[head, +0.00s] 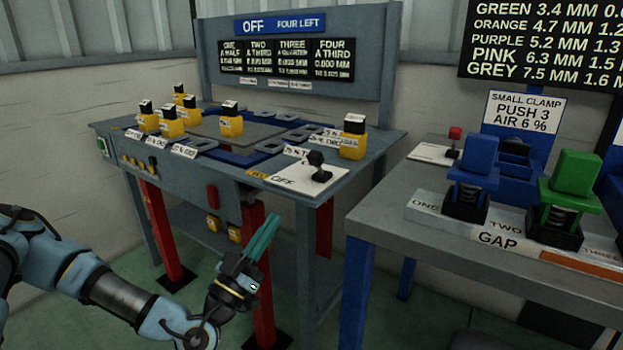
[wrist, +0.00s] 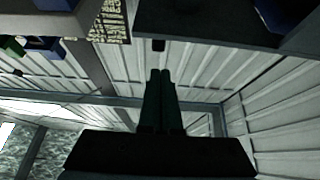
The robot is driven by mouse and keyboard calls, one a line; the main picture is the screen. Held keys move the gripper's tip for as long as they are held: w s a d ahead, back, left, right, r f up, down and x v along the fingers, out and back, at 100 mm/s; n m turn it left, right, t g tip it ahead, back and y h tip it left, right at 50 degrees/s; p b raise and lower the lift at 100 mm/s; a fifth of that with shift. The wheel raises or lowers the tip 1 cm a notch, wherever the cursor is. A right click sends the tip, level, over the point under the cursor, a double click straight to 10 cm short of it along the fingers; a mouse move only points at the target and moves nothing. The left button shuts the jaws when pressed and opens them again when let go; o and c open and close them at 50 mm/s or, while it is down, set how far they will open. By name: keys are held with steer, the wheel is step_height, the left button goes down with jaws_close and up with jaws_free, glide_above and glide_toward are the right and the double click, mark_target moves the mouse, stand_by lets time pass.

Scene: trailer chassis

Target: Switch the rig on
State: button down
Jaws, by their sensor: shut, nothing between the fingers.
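The rig is a grey table (head: 160,160) with a display board that reads "OFF" and "FOUR LEFT" (head: 280,26). A black lever (head: 318,166) stands on a white plate marked "OFF" (head: 293,180) at the table's front right corner. A small green and white control (head: 103,147) is on the left edge. A red part (head: 212,196) is on the front face. My gripper (head: 270,222) is shut and empty, in front of the table and below its top, apart from the lever. In the wrist view, the closed fingers (wrist: 160,75) point towards a dark overhanging surface (wrist: 210,25).
Several yellow blocks with black-and-white tops (head: 230,122) stand on the rig. A second table (head: 400,222) at the right holds blue and green clamps (head: 570,190) and a red-topped control (head: 454,135). A gap separates the tables. Red posts (head: 165,235) stand under the rig.

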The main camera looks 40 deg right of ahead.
steer(key=shift+d, duration=0.1)
steer(key=p, duration=0.4)
glide_toward(311, 163)
steer(key=x, duration=0.5)
steer(key=shift+d+r, duration=0.1)
steer(key=shift+r, duration=0.15)
steer(key=shift+w+d+r, duration=0.15)
steer(key=shift+d+r, duration=0.1)
steer(key=shift+d, duration=0.45)
